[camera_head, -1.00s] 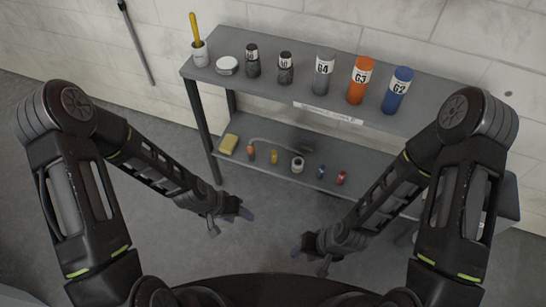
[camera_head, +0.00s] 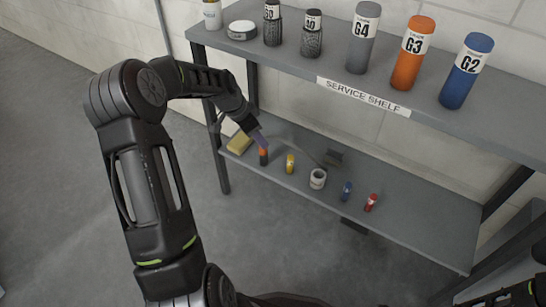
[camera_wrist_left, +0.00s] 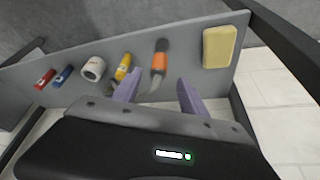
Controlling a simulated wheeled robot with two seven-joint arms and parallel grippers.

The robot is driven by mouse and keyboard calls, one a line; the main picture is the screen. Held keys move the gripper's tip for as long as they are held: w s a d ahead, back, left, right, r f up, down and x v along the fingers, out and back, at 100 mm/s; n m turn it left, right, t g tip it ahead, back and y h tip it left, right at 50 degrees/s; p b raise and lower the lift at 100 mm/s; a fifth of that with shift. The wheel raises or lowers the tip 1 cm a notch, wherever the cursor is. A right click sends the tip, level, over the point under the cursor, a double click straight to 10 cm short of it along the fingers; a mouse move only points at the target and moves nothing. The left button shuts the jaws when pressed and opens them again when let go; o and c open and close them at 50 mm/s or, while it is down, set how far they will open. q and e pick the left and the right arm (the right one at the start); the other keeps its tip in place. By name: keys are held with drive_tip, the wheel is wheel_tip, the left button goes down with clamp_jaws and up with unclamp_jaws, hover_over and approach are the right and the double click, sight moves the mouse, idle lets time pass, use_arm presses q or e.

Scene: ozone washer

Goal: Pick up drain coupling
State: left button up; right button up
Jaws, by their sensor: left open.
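My right gripper is out of view.
On the lower shelf, a yellow sponge (camera_head: 240,143) lies left of the piece. The upper shelf (camera_head: 300,66), with several canisters, overhangs.

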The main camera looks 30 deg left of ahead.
sight(263, 153)
use_arm(q)
drive_tip(key=shift+b+x, duration=0.5)
drive_tip(key=shift+x, duration=0.85)
drive_tip(key=b+x, duration=0.3)
drive_tip(key=x, duration=0.2)
drive_tip(key=shift+d+f, duration=0.1)
drive_tip(key=shift+d, duration=0.1)
drive_tip(key=shift+w, duration=0.1)
drive_tip(key=shift+c, duration=0.5)
clamp_jaws()
